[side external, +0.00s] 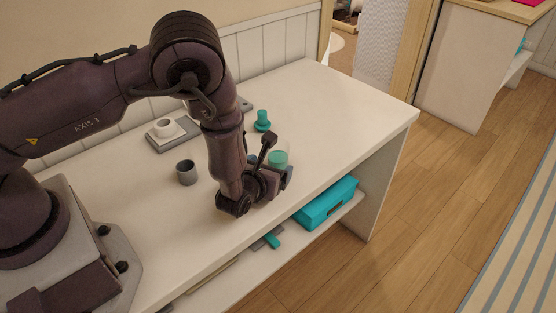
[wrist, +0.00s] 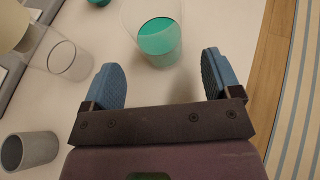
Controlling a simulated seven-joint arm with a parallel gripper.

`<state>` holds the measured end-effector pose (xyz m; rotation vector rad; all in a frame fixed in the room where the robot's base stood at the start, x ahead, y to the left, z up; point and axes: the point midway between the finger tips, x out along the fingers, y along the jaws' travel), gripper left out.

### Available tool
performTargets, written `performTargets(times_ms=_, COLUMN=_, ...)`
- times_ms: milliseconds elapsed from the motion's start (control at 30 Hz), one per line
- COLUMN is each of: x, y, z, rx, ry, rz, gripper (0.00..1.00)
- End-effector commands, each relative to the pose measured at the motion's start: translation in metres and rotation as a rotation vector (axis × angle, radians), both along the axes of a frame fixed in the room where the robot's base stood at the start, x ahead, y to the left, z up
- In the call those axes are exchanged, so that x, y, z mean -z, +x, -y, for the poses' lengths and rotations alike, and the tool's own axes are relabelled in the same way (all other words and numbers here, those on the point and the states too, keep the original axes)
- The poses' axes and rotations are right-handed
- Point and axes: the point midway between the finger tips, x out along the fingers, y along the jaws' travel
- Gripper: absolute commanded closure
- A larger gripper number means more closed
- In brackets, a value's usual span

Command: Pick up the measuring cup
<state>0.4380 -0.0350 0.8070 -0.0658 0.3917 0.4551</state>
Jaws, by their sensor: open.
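The clear cup with teal in it, which looks like the measuring cup, stands on the white counter; it shows in the wrist view (wrist: 160,38) and partly in the side view (side external: 278,158). My gripper (wrist: 162,78) is open and empty, with blue pads on its fingers. In the wrist view the cup is just beyond the fingertips, roughly centred between them. In the side view my gripper (side external: 270,167) is low over the counter beside the cup and hides part of it.
A clear glass (wrist: 68,62) stands left of the left finger. The counter's front edge is close; a teal box (side external: 325,204) sits on the shelf below.

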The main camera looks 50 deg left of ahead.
Motion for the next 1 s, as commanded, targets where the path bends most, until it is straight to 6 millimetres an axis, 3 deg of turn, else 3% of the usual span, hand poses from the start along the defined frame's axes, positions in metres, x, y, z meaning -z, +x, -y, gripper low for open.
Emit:
performTargets(times_ms=200, x=0.009, y=0.026, z=-0.013, rx=-0.001, ry=0.001, rz=0.001, gripper=0.16)
performTargets(times_ms=500, x=0.011, y=0.030, z=-0.014, rx=0.000, ry=0.001, rz=0.000, gripper=0.16)
performTargets(times_ms=733, x=0.011, y=0.030, z=-0.014, rx=0.000, ry=0.000, rz=0.000, gripper=0.69)
performTargets(times_ms=1000, x=0.010, y=0.030, z=-0.014, rx=0.000, ry=0.001, rz=0.002, gripper=0.72)
